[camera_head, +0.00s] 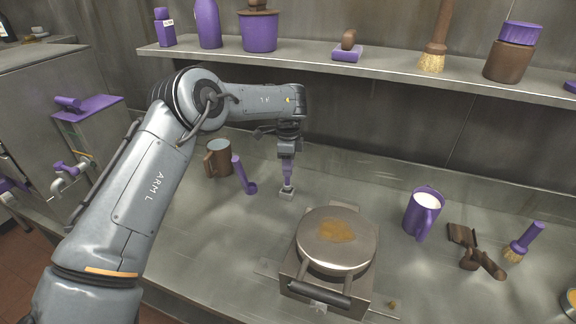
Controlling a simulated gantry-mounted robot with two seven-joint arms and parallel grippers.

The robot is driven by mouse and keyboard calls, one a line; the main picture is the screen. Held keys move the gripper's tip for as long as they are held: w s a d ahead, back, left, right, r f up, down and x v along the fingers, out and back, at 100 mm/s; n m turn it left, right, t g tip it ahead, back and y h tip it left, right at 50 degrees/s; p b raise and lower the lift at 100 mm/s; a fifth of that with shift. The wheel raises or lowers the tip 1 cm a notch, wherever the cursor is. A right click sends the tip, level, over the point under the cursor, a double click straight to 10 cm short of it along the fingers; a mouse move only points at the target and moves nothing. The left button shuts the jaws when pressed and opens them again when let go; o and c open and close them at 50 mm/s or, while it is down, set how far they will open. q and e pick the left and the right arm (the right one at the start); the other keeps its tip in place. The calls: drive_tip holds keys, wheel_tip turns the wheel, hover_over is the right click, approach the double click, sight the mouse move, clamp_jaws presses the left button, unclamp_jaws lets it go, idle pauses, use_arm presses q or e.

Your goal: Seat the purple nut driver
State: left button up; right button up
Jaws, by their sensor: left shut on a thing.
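My left gripper (287,168) points down over the counter and is shut on the purple nut driver (288,182). Only a little of the driver shows below the fingers, and it looks roughly upright. Directly below it a small pale grey block (286,194) sits on the counter. The driver's lower end appears at or just above this block; I cannot tell whether it is inside it. My right gripper is not in view.
A purple ladle-like tool (243,176) and a brown mug (217,158) stand left of the gripper. A round waffle iron (337,240) stands in front. A purple mug (423,212) and brush (523,242) are at right. A loaded shelf (390,62) runs behind.

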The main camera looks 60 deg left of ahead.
use_arm(q)
drive_tip(key=shift+f, duration=0.2)
drive_tip(key=shift+f+b, duration=1.35)
drive_tip(key=shift+f, duration=0.1)
drive_tip(key=o, duration=1.1)
